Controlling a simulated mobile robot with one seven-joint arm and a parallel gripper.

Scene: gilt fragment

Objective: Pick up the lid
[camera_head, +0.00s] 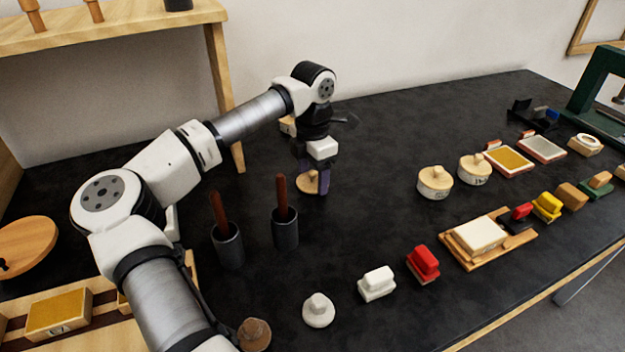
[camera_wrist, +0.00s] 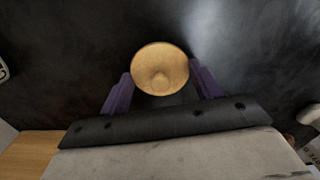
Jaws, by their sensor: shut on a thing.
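The lid is a round, light wooden disc with a small knob. In the head view the lid (camera_head: 306,183) is at my gripper's fingertips, partly covered by a finger. In the wrist view the lid (camera_wrist: 160,62) sits between the tips of the two purple fingers, knob facing the camera. My gripper (camera_head: 312,182) points down over the black table and is shut on the lid; it also shows in the wrist view (camera_wrist: 162,88). I cannot tell whether the lid is clear of the tabletop.
Two dark cups (camera_head: 228,245) (camera_head: 286,228) with brown handles stand in front of my gripper. Two round pots (camera_head: 435,188) (camera_head: 474,172) with wooden tops stand to the right. Several stamps and blocks line the table's front right. The table between gripper and pots is clear.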

